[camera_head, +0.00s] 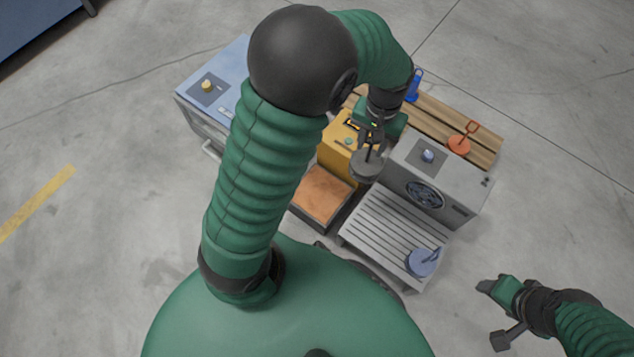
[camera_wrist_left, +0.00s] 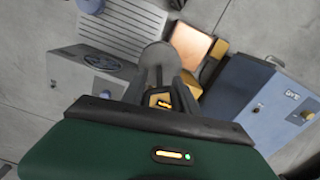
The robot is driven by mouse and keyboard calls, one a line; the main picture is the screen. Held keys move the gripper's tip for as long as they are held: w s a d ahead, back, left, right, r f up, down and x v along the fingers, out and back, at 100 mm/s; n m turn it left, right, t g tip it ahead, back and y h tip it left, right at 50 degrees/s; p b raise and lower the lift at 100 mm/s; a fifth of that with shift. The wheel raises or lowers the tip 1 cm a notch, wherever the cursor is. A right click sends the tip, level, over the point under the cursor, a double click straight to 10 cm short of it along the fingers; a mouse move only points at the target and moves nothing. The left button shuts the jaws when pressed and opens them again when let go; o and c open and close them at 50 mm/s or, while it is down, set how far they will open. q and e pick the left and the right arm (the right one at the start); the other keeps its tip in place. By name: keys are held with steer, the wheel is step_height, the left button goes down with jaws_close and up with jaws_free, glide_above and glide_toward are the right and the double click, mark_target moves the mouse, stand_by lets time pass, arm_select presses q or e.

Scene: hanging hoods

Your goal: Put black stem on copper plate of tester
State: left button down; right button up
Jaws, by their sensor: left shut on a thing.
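My left gripper (camera_head: 372,140) is shut on the black stem (camera_head: 366,166), a dark grey disc with an upright handle. It holds the stem in the air, and in the head view the disc is just right of the yellow tester (camera_head: 340,150). The tester's copper plate (camera_head: 322,194) lies bare, below and left of the disc. In the left wrist view the stem's disc (camera_wrist_left: 158,55) shows beyond the fingers, with the copper plate (camera_wrist_left: 190,42) to its right. My right gripper (camera_head: 497,290) is at the lower right, away from the stations; its jaws are not clear.
A grey machine (camera_head: 455,175) with a slatted tray (camera_head: 378,236) stands right of the tester; a blue stem (camera_head: 422,262) rests on the tray. A wooden slatted surface (camera_head: 475,130) behind holds an orange stem (camera_head: 459,145) and a blue item (camera_head: 413,88). A blue machine (camera_head: 215,80) is at left.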

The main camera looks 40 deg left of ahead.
arm_select(q)
steer(key=s+a+f+n+b, duration=0.1)
steer(key=s+a+f+n, duration=0.4)
steer(key=f, duration=0.4)
steer(key=s+a+f+n+b, duration=0.1)
steer(key=s+a+f+n, duration=0.1)
steer(key=a+f+n, duration=0.55)
step_height(320, 180, down, 12)
steer(key=d+m+b, duration=0.1)
steer(key=b, duration=0.5)
steer(key=shift+s+b, duration=0.25)
steer(key=shift+b, duration=0.05)
steer(key=c, duration=0.9)
jaws_free()
steer(key=shift+f, duration=0.1)
steer(key=shift+c, duration=0.2)
